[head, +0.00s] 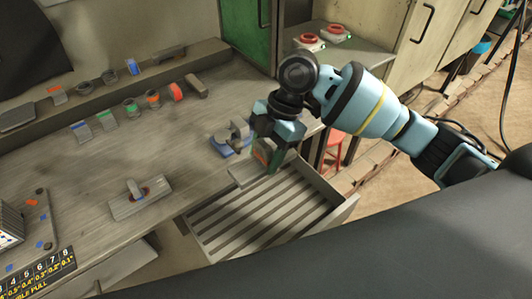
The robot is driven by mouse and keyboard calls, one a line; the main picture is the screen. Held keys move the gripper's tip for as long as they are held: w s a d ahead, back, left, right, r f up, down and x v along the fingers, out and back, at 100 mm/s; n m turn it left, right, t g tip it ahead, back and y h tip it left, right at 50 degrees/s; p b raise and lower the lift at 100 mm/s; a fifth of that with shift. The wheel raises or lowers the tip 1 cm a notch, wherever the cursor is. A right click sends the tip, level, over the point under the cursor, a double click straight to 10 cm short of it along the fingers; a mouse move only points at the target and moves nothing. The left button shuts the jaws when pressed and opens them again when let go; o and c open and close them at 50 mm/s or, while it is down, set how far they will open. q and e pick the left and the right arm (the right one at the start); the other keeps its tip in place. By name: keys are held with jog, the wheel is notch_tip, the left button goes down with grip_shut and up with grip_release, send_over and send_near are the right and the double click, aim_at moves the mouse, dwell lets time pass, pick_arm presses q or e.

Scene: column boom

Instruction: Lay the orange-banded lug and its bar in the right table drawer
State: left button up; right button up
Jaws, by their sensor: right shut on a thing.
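My right gripper (271,146) reaches in from the right and points down over the back part of the open right table drawer (330,217). It is shut on a lug (262,156) with an orange patch, partly hidden by the fingers; a green patch shows beside it. A flat grey-brown piece (250,174), seemingly the bar, shows just below the lug, over the drawer's back left. I cannot tell whether it touches the drawer. The drawer has parallel slats on its floor and looks otherwise empty. My left gripper is not in view.
A blue-based clamp (230,138) stands on the bench close to the gripper. Several colour-banded parts line the back of the bench. A block with a handle (138,198) lies at the bench's middle. A red stool (334,146) stands behind the drawer.

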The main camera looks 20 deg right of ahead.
jog(key=shift+f, duration=0.1)
